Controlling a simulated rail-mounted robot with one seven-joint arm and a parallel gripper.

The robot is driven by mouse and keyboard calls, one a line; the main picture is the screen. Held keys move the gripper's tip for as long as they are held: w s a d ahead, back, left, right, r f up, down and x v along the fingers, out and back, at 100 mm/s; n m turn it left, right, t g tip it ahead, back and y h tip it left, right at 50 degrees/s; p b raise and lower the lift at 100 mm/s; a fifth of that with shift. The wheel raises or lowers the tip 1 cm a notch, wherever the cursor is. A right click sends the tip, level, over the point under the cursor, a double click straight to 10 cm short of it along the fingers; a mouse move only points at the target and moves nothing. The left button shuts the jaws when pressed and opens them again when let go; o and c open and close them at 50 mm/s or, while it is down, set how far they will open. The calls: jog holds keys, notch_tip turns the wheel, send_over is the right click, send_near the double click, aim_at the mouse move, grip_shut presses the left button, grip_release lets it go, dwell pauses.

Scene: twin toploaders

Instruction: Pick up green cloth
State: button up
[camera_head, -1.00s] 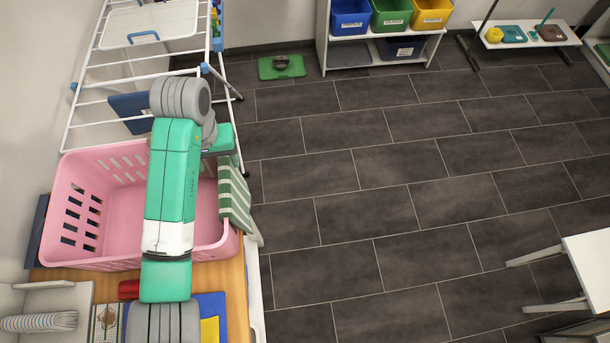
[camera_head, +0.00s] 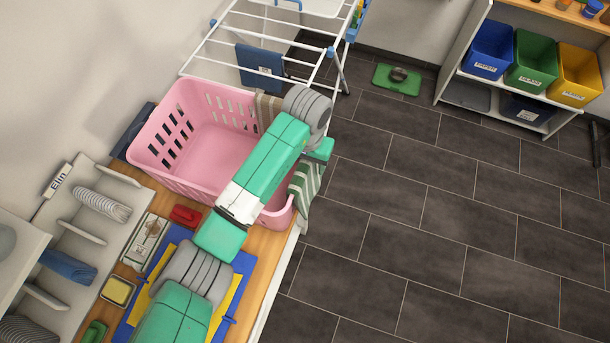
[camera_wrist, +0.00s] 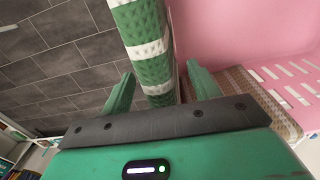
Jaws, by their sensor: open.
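The green cloth (camera_head: 306,184), with green and white stripes, hangs over the right rim of the pink basket (camera_head: 222,150). In the wrist view the green cloth (camera_wrist: 152,50) runs lengthwise in the gap between my fingers. My gripper (camera_wrist: 161,82) is open, with one finger on each side of the cloth. I cannot tell how deep the cloth sits between them. In the head view my gripper is just above the cloth at the basket's right side, and its fingertips are hidden by my wrist.
A brown patterned cloth (camera_head: 266,108) hangs on the basket's far rim and also shows in the wrist view (camera_wrist: 235,88). A white drying rack (camera_head: 230,48) with a blue cloth (camera_head: 260,68) stands behind. A red brush (camera_head: 186,215) lies in front.

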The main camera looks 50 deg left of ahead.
grip_shut()
